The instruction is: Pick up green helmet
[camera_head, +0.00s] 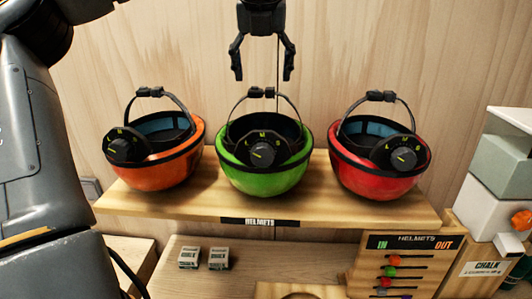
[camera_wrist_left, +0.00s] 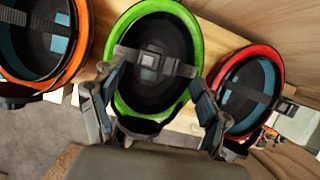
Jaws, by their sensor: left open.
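The green helmet (camera_head: 264,178) rests upside down in the middle of a wooden shelf (camera_head: 330,214), its strap arching up and a black dial facing me. My left gripper (camera_head: 262,76) points down above the helmet, open and empty, apart from it. In the left wrist view, the helmet's green rim (camera_wrist_left: 197,62) and dark inside show between and beyond the two open fingers (camera_wrist_left: 155,105). My right gripper is not in view.
An orange helmet (camera_head: 160,175) stands left of the green one and a red helmet (camera_head: 372,182) right of it, both upside down. A wooden wall is behind. A helmet in/out board (camera_head: 408,243) and stacked boxes (camera_head: 500,165) are at the right. Two small boxes (camera_head: 190,257) lie below.

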